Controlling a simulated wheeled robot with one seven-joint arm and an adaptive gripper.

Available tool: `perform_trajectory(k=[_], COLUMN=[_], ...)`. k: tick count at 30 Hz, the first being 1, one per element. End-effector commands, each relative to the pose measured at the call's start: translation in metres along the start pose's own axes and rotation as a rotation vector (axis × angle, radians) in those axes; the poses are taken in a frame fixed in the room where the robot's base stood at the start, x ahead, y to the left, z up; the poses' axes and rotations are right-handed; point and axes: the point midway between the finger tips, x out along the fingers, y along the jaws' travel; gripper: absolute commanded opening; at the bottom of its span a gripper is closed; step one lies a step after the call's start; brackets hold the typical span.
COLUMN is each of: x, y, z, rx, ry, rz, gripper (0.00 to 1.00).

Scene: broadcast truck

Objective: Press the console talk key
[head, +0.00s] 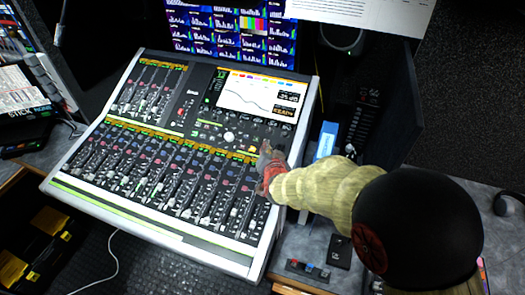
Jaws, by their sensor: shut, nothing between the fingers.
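The mixing console (130,205) is a pale-framed desk with several rows of faders and small keys, and it fills the left and middle of the head view. Its lit screen (262,95) shows a curve and coloured tabs. My gripper (266,153) is shut and empty. Its tip is over the right part of the console, below the screen; I cannot tell whether it touches. A small yellow-orange lit spot (253,148) shows just left of the tip. I cannot make out which key is the talk key, and my gripper hides some keys.
A monitor wall (230,28) stands behind the console. A blue-and-white box (326,140) and a dark rack (370,115) are to the right. A white sheet (375,12) hangs at the top. Yellow-and-black cases (50,220) sit at lower left. A white cable (112,255) runs in front.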

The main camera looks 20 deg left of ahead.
Motion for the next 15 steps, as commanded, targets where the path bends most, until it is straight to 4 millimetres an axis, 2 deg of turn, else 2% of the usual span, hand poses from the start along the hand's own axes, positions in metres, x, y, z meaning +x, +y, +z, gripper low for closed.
perform_trajectory(k=[15], x=[-0.0066], y=[-0.0052], z=[-0.0053], rx=[0.000], ry=[0.000], rz=[-0.001], gripper=[0.00])
